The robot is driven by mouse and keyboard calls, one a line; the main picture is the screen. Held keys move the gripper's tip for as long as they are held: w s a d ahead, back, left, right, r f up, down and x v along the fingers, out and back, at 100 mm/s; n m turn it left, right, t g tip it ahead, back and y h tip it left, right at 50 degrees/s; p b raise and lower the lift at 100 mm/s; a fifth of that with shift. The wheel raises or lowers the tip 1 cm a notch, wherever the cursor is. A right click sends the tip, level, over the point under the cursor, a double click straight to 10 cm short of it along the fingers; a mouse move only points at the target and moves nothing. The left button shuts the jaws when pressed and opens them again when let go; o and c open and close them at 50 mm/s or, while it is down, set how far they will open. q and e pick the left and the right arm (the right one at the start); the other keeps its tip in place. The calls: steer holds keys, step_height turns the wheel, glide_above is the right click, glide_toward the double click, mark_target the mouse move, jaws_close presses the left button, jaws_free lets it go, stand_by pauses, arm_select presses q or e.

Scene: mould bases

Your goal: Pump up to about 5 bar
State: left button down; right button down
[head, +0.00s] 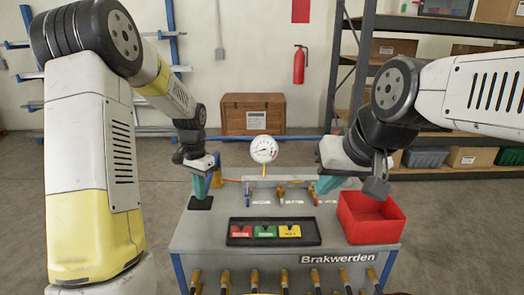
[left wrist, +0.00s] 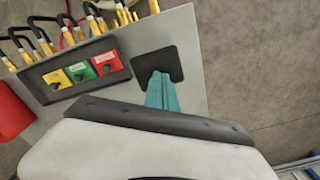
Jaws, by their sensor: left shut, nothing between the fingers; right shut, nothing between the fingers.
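A round white pressure gauge (head: 264,148) stands upright on a yellow stem at the back of the grey bench (head: 215,228); its reading is too small to tell. My left gripper (head: 200,194) is shut, its teal fingers pointing down at a black square pad (head: 201,204) on the bench's left side. The fingers and pad also show in the left wrist view (left wrist: 158,100); whether they touch, I cannot tell. Several small valves, one with a blue handle (head: 248,193), line the bench's back. My right gripper (head: 320,191) is shut and empty near the valves at the right.
A black tray (head: 232,240) with red, green and yellow labelled blocks lies mid-bench. A red open bin (head: 372,218) stands at the right. Several yellow hose fittings (head: 255,276) line the front. A brown chest (head: 252,114) and shelves are behind. Bare bench top surrounds the tray.

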arm_select(q)
step_height(320, 180, down, 6)
steer(key=shift+s, duration=0.1)
step_height(320, 180, up, 17)
steer(key=shift+f, duration=0.2)
stand_by(0.4)
stand_by(3.1)
steer(key=shift+f, duration=0.15)
stand_by(2.9)
